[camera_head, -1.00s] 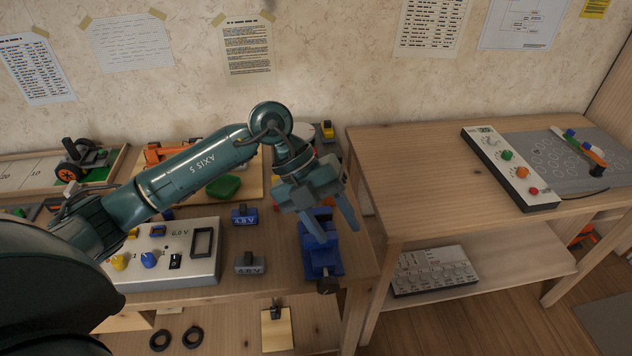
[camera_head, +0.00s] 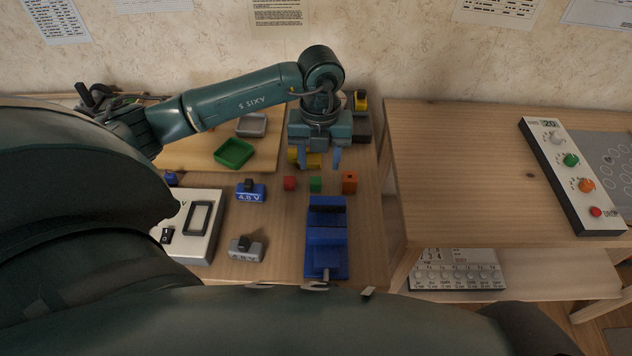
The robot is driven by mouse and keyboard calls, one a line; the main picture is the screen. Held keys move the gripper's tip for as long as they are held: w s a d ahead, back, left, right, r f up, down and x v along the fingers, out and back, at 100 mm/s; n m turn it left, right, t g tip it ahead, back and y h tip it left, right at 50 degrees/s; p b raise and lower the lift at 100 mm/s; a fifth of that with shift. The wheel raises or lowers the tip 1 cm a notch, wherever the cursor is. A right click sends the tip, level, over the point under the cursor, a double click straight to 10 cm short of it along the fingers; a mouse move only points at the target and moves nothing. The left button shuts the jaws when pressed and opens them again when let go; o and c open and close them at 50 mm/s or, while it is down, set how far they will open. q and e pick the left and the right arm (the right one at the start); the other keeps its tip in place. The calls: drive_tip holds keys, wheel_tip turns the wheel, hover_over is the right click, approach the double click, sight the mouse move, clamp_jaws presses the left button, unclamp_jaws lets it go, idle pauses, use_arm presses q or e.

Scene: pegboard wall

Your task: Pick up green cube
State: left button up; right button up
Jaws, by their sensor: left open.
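The green cube (camera_head: 315,184) sits on the wooden workbench, between a red cube (camera_head: 290,183) on its left and an orange cube (camera_head: 350,182) on its right. My left gripper (camera_head: 319,160) points down just behind the green cube, with its two blue-grey fingers apart. Nothing shows held between the fingers. Yellow blocks (camera_head: 312,160) show behind and between the fingers. My right gripper is not in view.
A blue vise (camera_head: 326,240) stands right in front of the cubes. Blue (camera_head: 250,192) and grey (camera_head: 246,248) battery blocks lie to the left. A green tray (camera_head: 234,153) sits on a board at the back left. A second table (camera_head: 460,170) stands to the right.

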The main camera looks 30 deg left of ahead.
sight(316, 180)
use_arm(q)
drive_tip(key=f, duration=0.2)
drive_tip(key=s+f, duration=0.1)
drive_tip(key=f, duration=0.1)
drive_tip(key=shift+a+f, duration=0.1)
drive_tip(key=shift+a, duration=0.05)
drive_tip(key=shift+f, duration=0.6)
drive_tip(key=shift+c, duration=0.5)
clamp_jaws()
drive_tip(key=shift+r, duration=0.1)
